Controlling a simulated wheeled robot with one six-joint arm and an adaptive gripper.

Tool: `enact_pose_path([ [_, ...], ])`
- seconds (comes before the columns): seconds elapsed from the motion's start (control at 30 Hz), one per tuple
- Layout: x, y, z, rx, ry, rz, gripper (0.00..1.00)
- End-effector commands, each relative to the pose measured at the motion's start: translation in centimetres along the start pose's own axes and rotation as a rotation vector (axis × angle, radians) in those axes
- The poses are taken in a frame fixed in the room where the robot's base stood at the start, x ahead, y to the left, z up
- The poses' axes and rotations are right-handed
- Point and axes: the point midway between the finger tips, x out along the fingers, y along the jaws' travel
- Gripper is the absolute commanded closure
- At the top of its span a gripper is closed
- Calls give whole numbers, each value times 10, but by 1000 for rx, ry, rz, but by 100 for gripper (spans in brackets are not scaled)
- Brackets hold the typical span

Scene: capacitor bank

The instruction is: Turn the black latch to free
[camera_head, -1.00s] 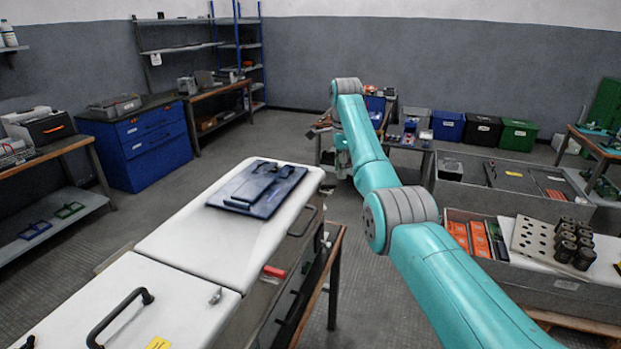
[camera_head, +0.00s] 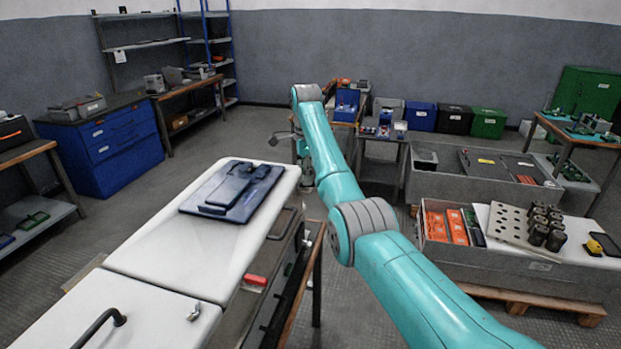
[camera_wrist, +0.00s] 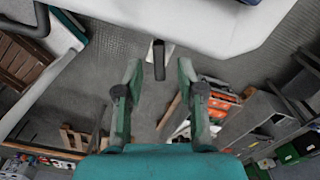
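A dark upright bar that looks like the black latch (camera_wrist: 159,60) sits on a small pale plate at the edge of the white-topped cabinet, in the wrist view. I cannot make out this latch in the head view. My gripper (camera_wrist: 160,72) is open and empty, with one green-grey finger on each side of the bar in the picture. I cannot tell how far the bar is from the fingertips in depth. In the head view my gripper is mostly hidden at the far end of my arm, beyond the cabinet's far right corner.
The white-topped cabinet (camera_head: 150,255) carries a dark blue plate (camera_head: 233,190), a black handle and a small metal catch (camera_head: 194,312). A red handle (camera_head: 256,280) is on its side. A grey crate (camera_head: 545,272) on a pallet stands right. Open floor lies between.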

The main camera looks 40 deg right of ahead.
Motion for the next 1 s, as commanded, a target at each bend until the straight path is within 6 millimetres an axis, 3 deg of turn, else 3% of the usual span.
enact_pose_path([
  [0.2, 16, 1, 6, 2, 0, 1, 61],
  [0.5, 18, 1, 7, 2, 0, 0, 61],
  [0.67, 18, 1, 6, 2, 0, 0, 99],
  [1.0, 18, 1, 6, -11, 0, 0, 100],
])
